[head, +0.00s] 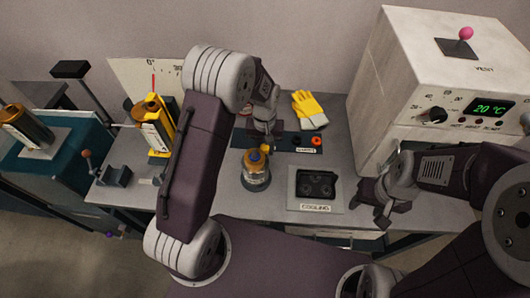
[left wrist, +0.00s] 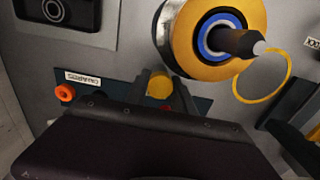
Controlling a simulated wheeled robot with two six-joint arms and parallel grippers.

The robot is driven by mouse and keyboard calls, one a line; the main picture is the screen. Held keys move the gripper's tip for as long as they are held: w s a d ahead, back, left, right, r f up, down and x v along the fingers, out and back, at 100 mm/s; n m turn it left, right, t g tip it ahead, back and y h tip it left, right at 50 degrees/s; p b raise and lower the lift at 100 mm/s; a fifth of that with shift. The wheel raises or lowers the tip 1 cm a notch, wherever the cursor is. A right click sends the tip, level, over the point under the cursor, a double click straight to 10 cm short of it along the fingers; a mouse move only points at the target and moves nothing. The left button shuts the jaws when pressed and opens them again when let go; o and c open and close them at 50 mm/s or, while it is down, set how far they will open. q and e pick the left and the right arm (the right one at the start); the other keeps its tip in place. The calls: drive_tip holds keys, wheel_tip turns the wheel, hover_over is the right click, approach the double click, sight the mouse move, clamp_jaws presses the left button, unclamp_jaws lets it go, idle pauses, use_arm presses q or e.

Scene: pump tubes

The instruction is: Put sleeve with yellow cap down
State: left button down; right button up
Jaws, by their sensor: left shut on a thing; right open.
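My left gripper (head: 264,143) is above the dark mat (head: 290,139), behind the pump cylinder. In the left wrist view its two fingers are shut on the sleeve with yellow cap, whose round yellow cap (left wrist: 160,87) shows between them. The sleeve's body below the cap is hidden, so I cannot tell whether it touches the mat. The mat (left wrist: 125,80) carries a white label and an orange-red capped piece (head: 316,141). My right gripper (head: 378,212) is open and empty at the right of the table, by the white box.
A metal cylinder with an orange-yellow top (head: 256,172) stands close in front of my left gripper. A cooling plate (head: 316,187) lies to its right. Yellow gloves (head: 309,109) lie behind the mat. A yellow stand (head: 158,130) is left; a white oven (head: 430,80) is right.

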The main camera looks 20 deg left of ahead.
use_arm(q)
drive_tip(key=shift+f, duration=1.65)
drive_tip(key=c, duration=1.1)
unclamp_jaws()
